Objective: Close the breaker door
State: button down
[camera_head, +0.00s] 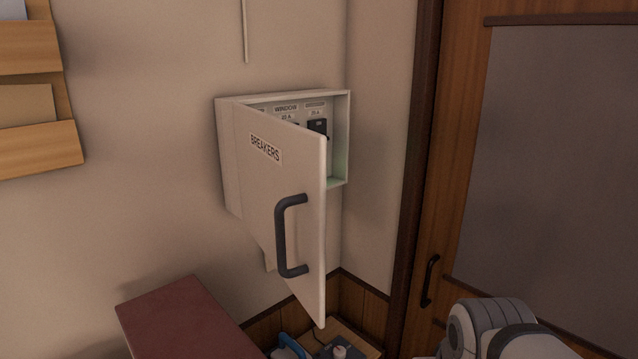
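The breaker box (340,140) is a pale metal box fixed to the wall near the corner. Its door (255,178), labelled "BREAKERS", is hinged on the left and stands partly open, swung out toward me. A dark curved handle (282,235) is on the door's outer face near its free edge. Through the gap, black breaker switches (317,128) and labels, one reading "WINDOW", show inside; the rest is hidden behind the door. A white and grey part of my arm shows at the lower right, apart from the door. My gripper is not visible.
A wooden door (455,180) with a large grey panel and a dark handle (430,280) is at right. A dark red surface (180,318) stands below the box. Small items lie on a low wooden surface (355,340). A wooden wall rack (35,150) is at left.

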aim_at(282, 165)
jog(key=z, duration=0.1)
jog(key=k, duration=1)
jog(key=u, duration=0.25)
jog(key=i, duration=0.75)
jog(key=u, duration=0.2)
